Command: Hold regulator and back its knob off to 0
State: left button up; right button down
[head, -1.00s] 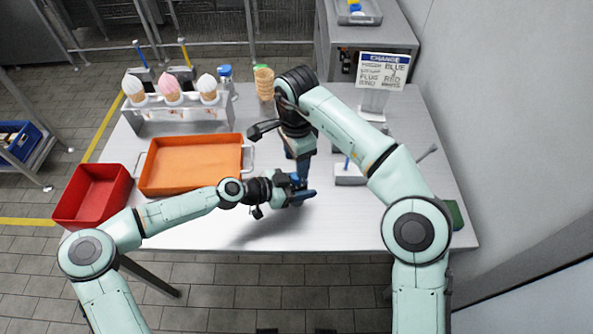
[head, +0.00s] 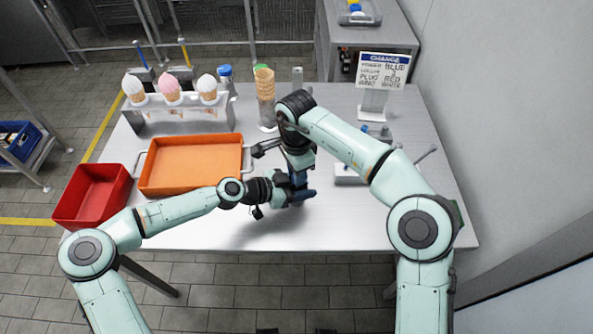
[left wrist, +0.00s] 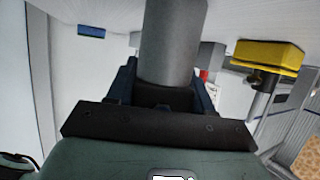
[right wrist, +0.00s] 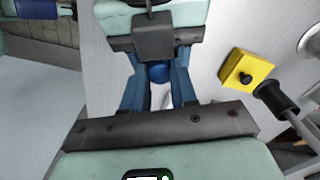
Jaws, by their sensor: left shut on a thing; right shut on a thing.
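My left gripper (head: 300,196) is low over the middle of the table. In the left wrist view its blue fingers close on the dark grey cylindrical body of the regulator (left wrist: 172,45). My right gripper (head: 298,178) points down just above and beside the left one. In the right wrist view its blue fingers are shut on the round blue knob (right wrist: 158,72) of the regulator. A dark block and the left gripper's palm show just beyond the knob. In the head view the regulator is mostly hidden by the grippers. No scale or 0 mark is legible.
An orange tray (head: 148,184) and a red bin (head: 62,212) are at the left. A cone rack (head: 180,121) stands behind, with a stack of cones (head: 265,85) beside it. A sign (head: 383,72) stands at back right. A yellow block (right wrist: 245,75) is near the right gripper. The front table is clear.

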jog(key=shift+m, duration=1.5)
jog(key=c, duration=0.9)
grip_release()
jog(key=shift+o, duration=0.2)
jog(key=shift+r, duration=0.15)
notch_tip(320, 180, up, 12)
